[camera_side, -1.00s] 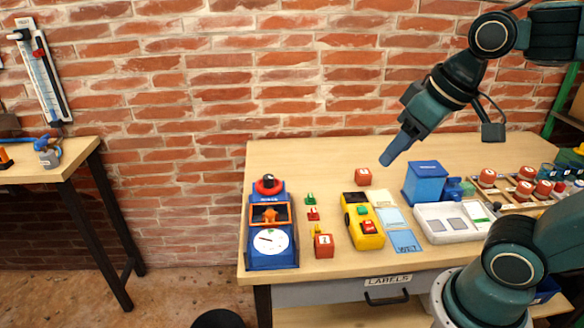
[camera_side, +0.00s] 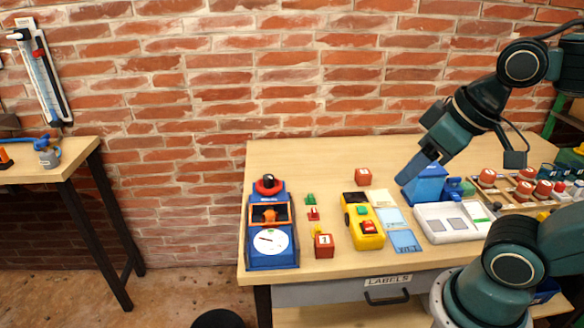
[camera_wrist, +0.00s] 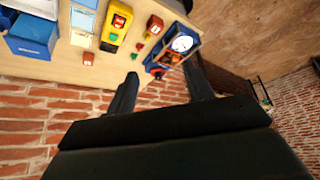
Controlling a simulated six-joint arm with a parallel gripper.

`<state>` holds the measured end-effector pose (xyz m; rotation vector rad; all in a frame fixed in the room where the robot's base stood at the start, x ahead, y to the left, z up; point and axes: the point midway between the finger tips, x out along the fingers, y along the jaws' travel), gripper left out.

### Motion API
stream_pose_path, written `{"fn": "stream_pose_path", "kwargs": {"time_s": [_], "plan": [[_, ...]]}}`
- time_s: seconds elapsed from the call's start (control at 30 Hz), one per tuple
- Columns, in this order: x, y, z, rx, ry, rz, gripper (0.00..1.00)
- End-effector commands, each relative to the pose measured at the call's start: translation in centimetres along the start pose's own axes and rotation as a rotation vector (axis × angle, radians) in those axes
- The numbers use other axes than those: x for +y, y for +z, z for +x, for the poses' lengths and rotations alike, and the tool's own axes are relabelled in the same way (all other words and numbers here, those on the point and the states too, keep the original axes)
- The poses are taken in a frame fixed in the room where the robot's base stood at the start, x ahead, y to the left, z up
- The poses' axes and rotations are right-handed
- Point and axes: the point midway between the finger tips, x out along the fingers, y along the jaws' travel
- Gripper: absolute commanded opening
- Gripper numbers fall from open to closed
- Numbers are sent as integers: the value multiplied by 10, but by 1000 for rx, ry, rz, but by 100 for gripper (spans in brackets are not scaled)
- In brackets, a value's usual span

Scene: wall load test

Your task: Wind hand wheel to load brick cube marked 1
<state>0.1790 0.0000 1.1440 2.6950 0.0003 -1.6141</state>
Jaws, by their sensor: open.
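The blue load tester (camera_side: 281,257) stands at the left end of the table, with a white dial on its front. A red hand wheel (camera_side: 268,186) with a dark knob sits on its top; the tester also shows in the wrist view (camera_wrist: 188,47). One brick-red cube (camera_side: 324,245) with a white label is on the table just right of the tester. A second brick-red cube (camera_side: 363,176) lies farther back. Their numbers are too small to read surely. My gripper (camera_side: 411,173) is open and empty, above the table by the blue box, well right of the wheel.
A yellow meter (camera_side: 365,238) lies between the tester and light blue cards (camera_side: 404,241). Small green, red and yellow pieces lie beside the tester. The blue box (camera_side: 426,190) and white tray (camera_side: 453,224) stand to the right. The table's back left is clear.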

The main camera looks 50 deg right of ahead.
Motion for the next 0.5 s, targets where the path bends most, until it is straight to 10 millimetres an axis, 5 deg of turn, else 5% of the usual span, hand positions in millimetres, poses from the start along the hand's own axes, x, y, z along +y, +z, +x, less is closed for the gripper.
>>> {"fn": "stream_pose_path", "kwargs": {"time_s": [0.27, 0.5], "plan": [[1, -14, -2, -16, 2, -20, 52], [3, -54, -4, -62, 3, -82, 52]]}}
